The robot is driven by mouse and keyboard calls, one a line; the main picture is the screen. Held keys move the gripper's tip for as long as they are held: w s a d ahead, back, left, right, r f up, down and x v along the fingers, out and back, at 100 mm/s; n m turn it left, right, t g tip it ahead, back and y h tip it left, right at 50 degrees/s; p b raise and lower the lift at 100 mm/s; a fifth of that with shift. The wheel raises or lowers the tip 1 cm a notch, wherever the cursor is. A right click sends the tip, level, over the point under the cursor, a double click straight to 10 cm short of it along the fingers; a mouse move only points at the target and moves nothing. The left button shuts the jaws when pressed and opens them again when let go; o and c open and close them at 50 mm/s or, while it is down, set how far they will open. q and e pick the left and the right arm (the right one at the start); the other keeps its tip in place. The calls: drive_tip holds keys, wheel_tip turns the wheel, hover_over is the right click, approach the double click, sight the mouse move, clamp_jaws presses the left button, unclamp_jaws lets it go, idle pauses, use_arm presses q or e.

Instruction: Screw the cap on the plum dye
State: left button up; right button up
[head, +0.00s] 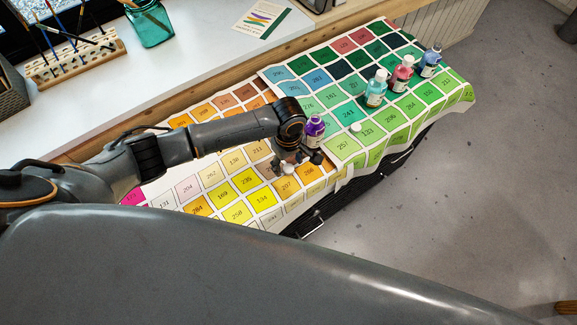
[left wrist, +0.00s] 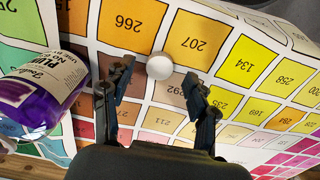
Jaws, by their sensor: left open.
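The plum dye is a purple bottle (head: 315,128) standing on the colour chart, just beyond my left gripper (head: 297,163). In the left wrist view the purple bottle (left wrist: 35,95) fills the left edge, its label partly readable and its top out of frame. A small round white cap (left wrist: 160,67) lies on the chart near the squares 266 and 207. My left gripper (left wrist: 158,88) is open, its two fingers apart, with the cap in the gap just ahead of the fingertips. The fingers do not visibly touch the cap. My right gripper is not in view.
A teal bottle (head: 376,88), a pink bottle (head: 402,73) and a blue bottle (head: 431,60) stand farther right on the chart. Another small white piece (head: 356,128) lies near them. A brush rack (head: 75,62) and a green jar (head: 149,24) are on the sill.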

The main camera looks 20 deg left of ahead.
use_arm(q)
drive_tip(key=shift+f, duration=0.9)
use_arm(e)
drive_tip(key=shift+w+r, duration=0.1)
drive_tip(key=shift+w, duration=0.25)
use_arm(q)
drive_tip(key=c, duration=0.8)
drive_tip(key=shift+o, duration=0.2)
drive_tip(key=shift+r, duration=0.2)
